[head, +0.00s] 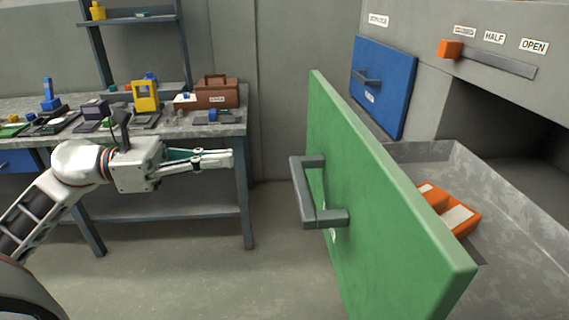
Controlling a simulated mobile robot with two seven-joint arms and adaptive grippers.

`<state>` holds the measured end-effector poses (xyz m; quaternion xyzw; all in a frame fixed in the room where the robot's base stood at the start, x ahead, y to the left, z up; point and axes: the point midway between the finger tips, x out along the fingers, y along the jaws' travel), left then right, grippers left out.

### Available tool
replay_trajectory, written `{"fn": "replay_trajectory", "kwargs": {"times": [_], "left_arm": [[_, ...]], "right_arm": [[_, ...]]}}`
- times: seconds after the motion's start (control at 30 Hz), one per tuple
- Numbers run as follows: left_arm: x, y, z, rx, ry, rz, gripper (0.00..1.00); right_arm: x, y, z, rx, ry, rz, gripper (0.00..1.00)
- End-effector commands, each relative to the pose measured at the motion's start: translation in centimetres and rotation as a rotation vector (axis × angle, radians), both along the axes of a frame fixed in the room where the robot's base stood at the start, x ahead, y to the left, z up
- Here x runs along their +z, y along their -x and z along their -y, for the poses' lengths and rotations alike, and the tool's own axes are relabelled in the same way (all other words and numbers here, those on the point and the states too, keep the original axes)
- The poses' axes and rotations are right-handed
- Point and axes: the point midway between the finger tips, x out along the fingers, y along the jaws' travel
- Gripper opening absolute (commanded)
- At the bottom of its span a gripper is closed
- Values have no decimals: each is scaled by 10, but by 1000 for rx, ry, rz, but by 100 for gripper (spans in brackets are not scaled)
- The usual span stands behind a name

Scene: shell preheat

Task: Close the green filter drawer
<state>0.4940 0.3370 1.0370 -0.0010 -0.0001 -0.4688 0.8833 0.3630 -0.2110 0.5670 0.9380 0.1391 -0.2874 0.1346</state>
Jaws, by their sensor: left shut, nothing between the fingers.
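The green filter drawer (375,190) is pulled out on the right side of the head view. Its green front faces left and carries a grey bar handle (305,195). Behind the front is the open grey drawer tray (520,220). My left gripper (232,159) is shut and empty. It points right, to the left of the handle, with a clear gap between them. My right gripper is not in view.
A blue panel with a handle (385,85) is on the grey cabinet behind. An orange slider (450,49) sits above, beside HALF and OPEN labels. A workbench (190,128) with tools and a brown toolbox (217,92) stands at the left. Floor between bench and drawer is clear.

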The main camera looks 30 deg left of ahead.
Motion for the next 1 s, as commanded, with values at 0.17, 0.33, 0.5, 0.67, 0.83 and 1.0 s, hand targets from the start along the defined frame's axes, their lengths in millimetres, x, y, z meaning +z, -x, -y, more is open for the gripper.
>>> {"fn": "replay_trajectory", "kwargs": {"times": [0.17,0.33,0.5,0.67,0.83,1.0], "left_arm": [[2,-7,13,-4,-9,7,0],[2,-22,33,-4,-6,7,0],[3,-35,53,-3,-4,6,0],[3,-47,70,-2,-4,7,0],[4,-59,88,-2,-1,7,0],[4,-69,103,-2,0,5,0]], "right_arm": [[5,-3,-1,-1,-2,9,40],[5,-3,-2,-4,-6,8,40],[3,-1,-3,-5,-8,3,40],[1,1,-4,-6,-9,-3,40],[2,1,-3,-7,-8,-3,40],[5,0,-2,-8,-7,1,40]]}}
